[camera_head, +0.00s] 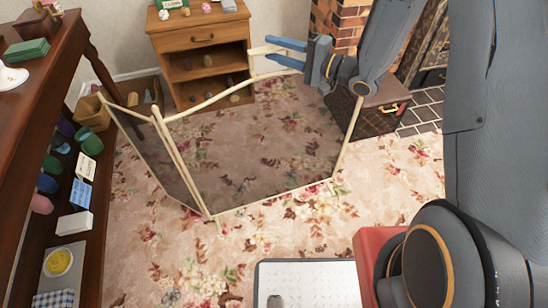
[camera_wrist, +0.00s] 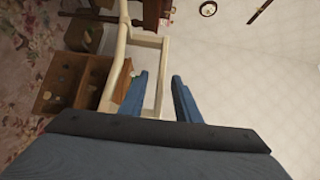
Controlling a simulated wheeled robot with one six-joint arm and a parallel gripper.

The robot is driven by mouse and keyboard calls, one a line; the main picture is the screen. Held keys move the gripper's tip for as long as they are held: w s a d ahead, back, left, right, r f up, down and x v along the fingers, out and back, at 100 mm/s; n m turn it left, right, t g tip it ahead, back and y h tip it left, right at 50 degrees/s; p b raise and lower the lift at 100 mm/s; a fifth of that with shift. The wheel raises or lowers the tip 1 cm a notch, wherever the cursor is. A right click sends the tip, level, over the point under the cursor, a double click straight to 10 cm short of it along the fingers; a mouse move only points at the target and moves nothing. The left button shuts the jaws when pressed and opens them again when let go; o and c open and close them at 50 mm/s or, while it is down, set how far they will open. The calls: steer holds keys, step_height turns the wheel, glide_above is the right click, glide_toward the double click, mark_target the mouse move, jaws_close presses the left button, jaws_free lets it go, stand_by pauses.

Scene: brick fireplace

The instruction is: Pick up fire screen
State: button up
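The fire screen (camera_head: 262,150) stands unfolded and upright on the floral carpet, with cream rails and dark see-through mesh panels. My gripper (camera_head: 264,48) is at the top rail of its far right panel, beside a small cream handle. Its two blue fingers are apart. In the wrist view, the screen's cream frame (camera_wrist: 119,52) rises left of my gripper (camera_wrist: 160,78). A bar of the handle shows between the open fingers. I cannot tell whether either finger touches it.
A wooden shelf unit (camera_head: 205,62) stands behind the screen. A dark wood table with shelves (camera_head: 92,210) lines the left. A brown chest (camera_head: 372,116) sits by the brick fireplace (camera_head: 338,22) on the right. Open carpet (camera_head: 225,260) lies in front of the screen.

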steer(key=shift+a, duration=0.15)
jaws_close()
stand_by(1.3)
steer(key=shift+w+r, duration=0.1)
